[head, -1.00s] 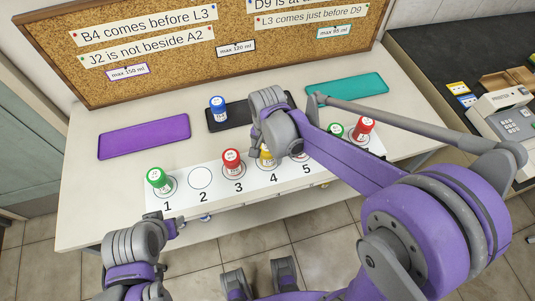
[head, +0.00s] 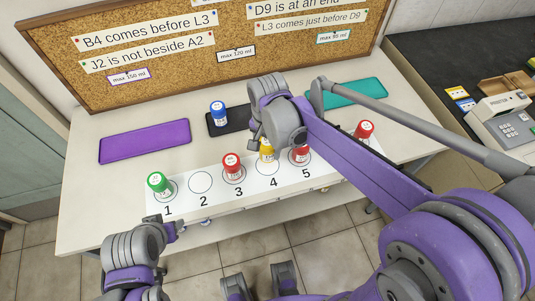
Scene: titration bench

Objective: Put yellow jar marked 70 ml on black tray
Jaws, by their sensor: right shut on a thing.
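The yellow jar (head: 266,152) shows below my right gripper (head: 267,138), at spot 4 of the white numbered strip. My right gripper is shut on it; my wrist hides its fingers and the jar's top. I cannot read the jar's label. The black tray (head: 214,128) lies behind the strip, its right part hidden by my right arm. A blue-capped jar (head: 217,113) stands on its left part.
A green-capped jar (head: 158,184) stands on spot 1, red-capped jars on spots 3 (head: 232,165) and 5 (head: 301,156), and another red-capped jar (head: 364,130) farther right. A purple tray (head: 145,141) and a teal tray (head: 346,93) are empty. A corkboard (head: 200,45) stands behind.

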